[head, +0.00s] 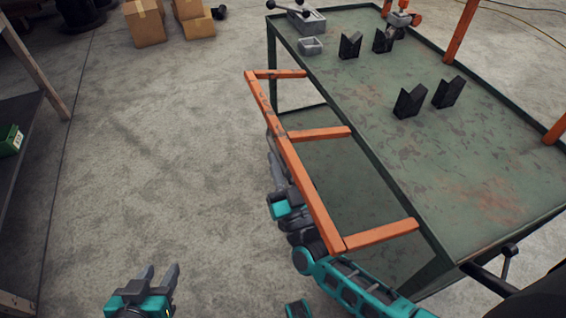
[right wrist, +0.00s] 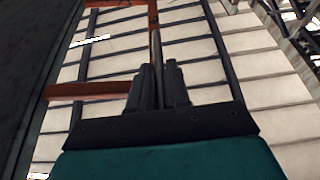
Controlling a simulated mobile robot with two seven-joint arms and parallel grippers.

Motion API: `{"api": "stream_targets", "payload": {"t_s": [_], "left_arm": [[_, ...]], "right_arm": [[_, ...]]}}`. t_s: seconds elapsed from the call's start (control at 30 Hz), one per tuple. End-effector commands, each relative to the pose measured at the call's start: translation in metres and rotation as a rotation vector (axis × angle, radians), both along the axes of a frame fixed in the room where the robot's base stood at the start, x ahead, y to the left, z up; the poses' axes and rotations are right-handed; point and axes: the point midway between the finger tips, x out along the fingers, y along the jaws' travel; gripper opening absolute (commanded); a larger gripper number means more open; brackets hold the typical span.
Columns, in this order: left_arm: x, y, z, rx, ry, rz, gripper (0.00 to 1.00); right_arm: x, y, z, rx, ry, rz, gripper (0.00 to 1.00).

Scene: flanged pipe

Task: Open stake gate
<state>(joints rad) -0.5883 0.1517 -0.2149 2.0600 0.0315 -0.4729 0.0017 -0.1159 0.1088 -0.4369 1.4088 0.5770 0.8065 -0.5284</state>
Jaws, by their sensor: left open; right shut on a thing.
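The stake gate (head: 308,188) is an orange frame of one long rail with three crossbars, at the left side of a green metal cart (head: 440,165). In the head view it sticks out from the cart's edge over the floor. My right gripper (head: 274,160) reaches up along the outer side of the rail and is shut on it; its fingertips are partly hidden. In the right wrist view the fingers (right wrist: 158,85) close around a thin brownish bar of the gate (right wrist: 155,45). My left gripper (head: 157,275) is open and empty over the floor at lower left.
Cardboard boxes (head: 146,22) and a dark shelf (head: 22,165) are left. Floor between is clear.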

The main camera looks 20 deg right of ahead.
Motion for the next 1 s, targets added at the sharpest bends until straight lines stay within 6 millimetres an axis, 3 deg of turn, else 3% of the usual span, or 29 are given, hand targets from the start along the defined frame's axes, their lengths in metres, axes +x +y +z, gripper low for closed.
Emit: {"api": "stream_targets", "payload": {"t_s": [0.03, 0.1, 0.4, 1.0], "left_arm": [[-0.001, 0.001, 0.010, 0.002, 0.002, -0.001, 0.43], [-0.001, 0.001, 0.017, 0.004, 0.004, -0.002, 0.43], [-0.001, 0.001, 0.041, 0.002, -0.002, -0.003, 0.43], [-0.001, -0.002, 0.045, -0.007, 0.001, 0.004, 0.43]], "right_arm": [[0.000, 0.001, 0.013, 0.036, 0.000, -0.001, 0.00], [0.000, 0.002, 0.020, 0.082, 0.001, -0.001, 0.00], [0.000, 0.000, 0.042, 0.144, 0.002, 0.000, 0.00], [0.000, -0.002, 0.047, 0.141, -0.002, 0.000, 0.00]]}}
